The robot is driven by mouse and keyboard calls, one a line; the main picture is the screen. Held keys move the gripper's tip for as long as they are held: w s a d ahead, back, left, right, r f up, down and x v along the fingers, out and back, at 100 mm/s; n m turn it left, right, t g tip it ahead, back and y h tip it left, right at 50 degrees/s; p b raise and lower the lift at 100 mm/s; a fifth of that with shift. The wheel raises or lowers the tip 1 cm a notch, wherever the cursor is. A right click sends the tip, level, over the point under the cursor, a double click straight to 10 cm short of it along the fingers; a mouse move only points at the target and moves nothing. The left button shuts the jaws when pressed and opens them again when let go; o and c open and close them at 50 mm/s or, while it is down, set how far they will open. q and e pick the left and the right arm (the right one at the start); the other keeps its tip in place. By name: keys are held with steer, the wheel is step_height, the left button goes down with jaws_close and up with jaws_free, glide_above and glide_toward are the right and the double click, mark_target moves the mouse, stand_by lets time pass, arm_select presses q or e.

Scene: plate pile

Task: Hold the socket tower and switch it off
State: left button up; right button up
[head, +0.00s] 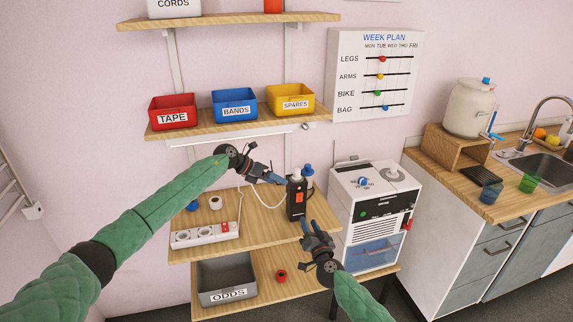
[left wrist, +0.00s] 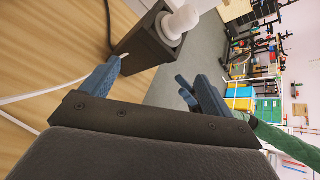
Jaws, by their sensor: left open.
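The socket tower (head: 296,200) is a black upright block with an orange-red switch on its front and a white plug on top. It stands near the right end of the wooden shelf top. My left gripper (head: 272,178) is open just left of its upper part. In the left wrist view the tower (left wrist: 147,50) shows beyond the spread blue fingers, nearer the left one; contact cannot be told. My right gripper (head: 316,229) is lower, in front and to the right of the tower. Its fingers look apart, with nothing between them.
A blue-topped bottle (head: 308,176) stands behind the tower. A white appliance (head: 375,205) stands close on the right. A white cable runs to the tower.

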mark_target(293, 176)
arm_select(q)
steer(key=m, duration=0.1)
steer(key=d+y, duration=0.1)
steer(key=w+d+m+y, duration=0.1)
steer(key=shift+f+m+g, duration=0.3)
steer(key=shift+w+d+m+y, duration=0.3)
steer(key=shift+m+y, duration=0.2)
steer(key=shift+y, duration=0.3)
step_height(293, 176, up, 6)
steer(key=d+m+y, duration=0.2)
steer(key=y, duration=0.1)
steer(key=shift+w+x, duration=0.2)
steer(key=shift+x, duration=1.85)
steer(key=shift+w+x, duration=0.2)
steer(key=shift+x, duration=1.8)
